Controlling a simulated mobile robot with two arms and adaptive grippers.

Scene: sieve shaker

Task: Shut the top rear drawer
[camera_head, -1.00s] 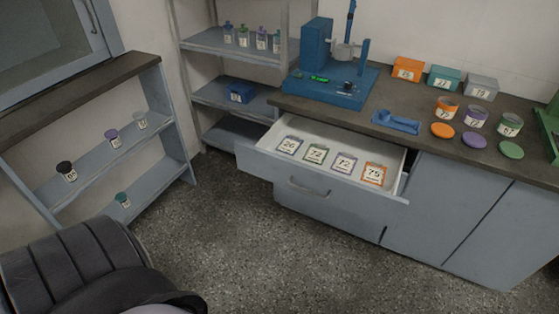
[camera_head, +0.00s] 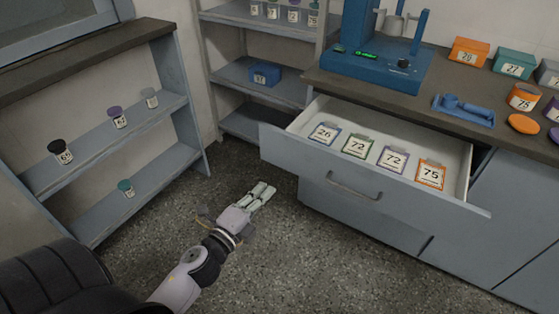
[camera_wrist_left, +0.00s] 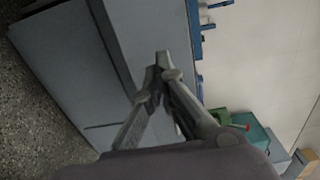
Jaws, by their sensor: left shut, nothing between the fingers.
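The top drawer (camera_head: 376,203) of the grey cabinet is pulled out in the head view, with its front panel and handle (camera_head: 354,188) facing me. Inside lie several numbered cards, such as the blue-edged 26 (camera_head: 324,133) and the orange 75 (camera_head: 431,175). My left gripper (camera_head: 264,192) is shut and empty, over the floor to the left of the drawer front and apart from it. In the left wrist view its fingertips (camera_wrist_left: 162,62) meet, with grey cabinet panels (camera_wrist_left: 70,60) beyond. My right gripper is not in view.
The worktop carries a blue shaker machine (camera_head: 375,55), a blue holder (camera_head: 464,110) and orange and teal boxes (camera_head: 468,51). Shelves with a blue box (camera_head: 264,74) stand behind. A low shelf with jars (camera_head: 117,117) stands at left. The floor (camera_head: 290,265) before the drawer is clear.

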